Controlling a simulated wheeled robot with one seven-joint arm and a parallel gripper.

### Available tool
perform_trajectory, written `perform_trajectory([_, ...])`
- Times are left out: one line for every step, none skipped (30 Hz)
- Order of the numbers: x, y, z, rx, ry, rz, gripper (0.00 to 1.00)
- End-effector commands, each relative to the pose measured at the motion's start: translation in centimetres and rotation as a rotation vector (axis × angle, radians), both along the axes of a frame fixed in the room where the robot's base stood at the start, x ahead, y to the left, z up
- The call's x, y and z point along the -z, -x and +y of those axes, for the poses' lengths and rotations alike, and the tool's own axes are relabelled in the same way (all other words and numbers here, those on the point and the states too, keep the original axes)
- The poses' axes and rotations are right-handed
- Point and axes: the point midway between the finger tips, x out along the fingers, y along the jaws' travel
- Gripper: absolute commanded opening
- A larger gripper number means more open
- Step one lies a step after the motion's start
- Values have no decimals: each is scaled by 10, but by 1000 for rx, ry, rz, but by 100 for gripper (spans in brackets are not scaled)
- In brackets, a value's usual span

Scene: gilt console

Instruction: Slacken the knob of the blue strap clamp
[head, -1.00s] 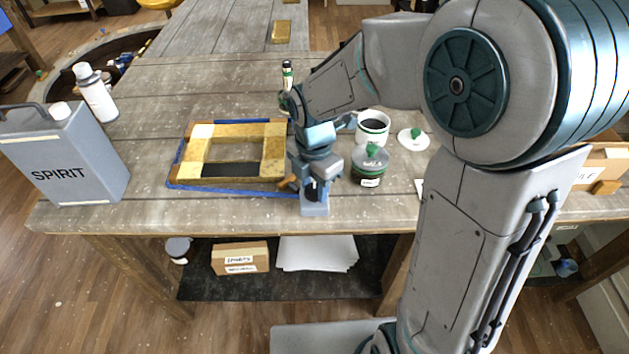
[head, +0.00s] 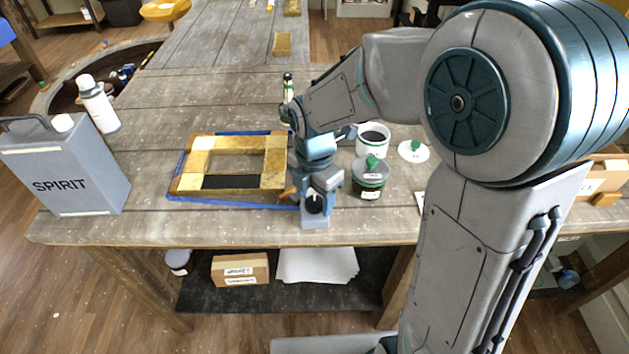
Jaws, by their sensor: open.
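A blue strap (head: 235,206) runs around a gilt wooden frame (head: 272,161) lying on the grey plank table. At the strap's front right corner is a blue-grey clamp block (head: 315,223) with a dark round knob (head: 314,205) on it. My gripper (head: 318,190) points down at the clamp, just above or around the knob. It is open. The gripper hides part of the clamp and the frame's right edge, and I cannot tell whether a finger touches the knob. A small orange-brown part (head: 288,192) shows just left of the gripper.
A jar with a green-knobbed lid (head: 370,180) stands close right of my gripper, with a white tin (head: 373,140) behind it. A dark bottle (head: 288,88) stands behind.

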Motion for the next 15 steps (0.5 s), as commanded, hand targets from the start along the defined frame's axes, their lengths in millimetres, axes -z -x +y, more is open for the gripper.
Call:
perform_trajectory([-6,-1,0,1,-1,-4,59])
perform_trajectory([-9,-1,0,1,0,-4,59])
perform_trajectory([-16,-1,0,1,-1,-4,59])
perform_trajectory([-21,-1,0,1,-1,-6,59])
perform_trajectory([-28,-1,0,0,-1,-7,59])
perform_trajectory([-36,-1,0,-1,0,-6,59])
perform_trajectory([-44,-1,0,-1,-1,-9,59])
perform_trajectory([-51,-1,0,0,-2,-8,59])
perform_trajectory([-60,-1,1,0,-2,-8,59])
perform_trajectory([-68,-1,1,0,-2,-8,59])
perform_trajectory([-74,-1,1,0,-2,-8,59])
perform_trajectory([-83,-1,1,-1,-2,-8,59])
perform_trajectory([-90,-1,1,-1,-2,-6,59])
perform_trajectory([-96,-1,1,-1,-1,-7,59])
perform_trajectory([-103,-1,1,-2,-1,-7,59])
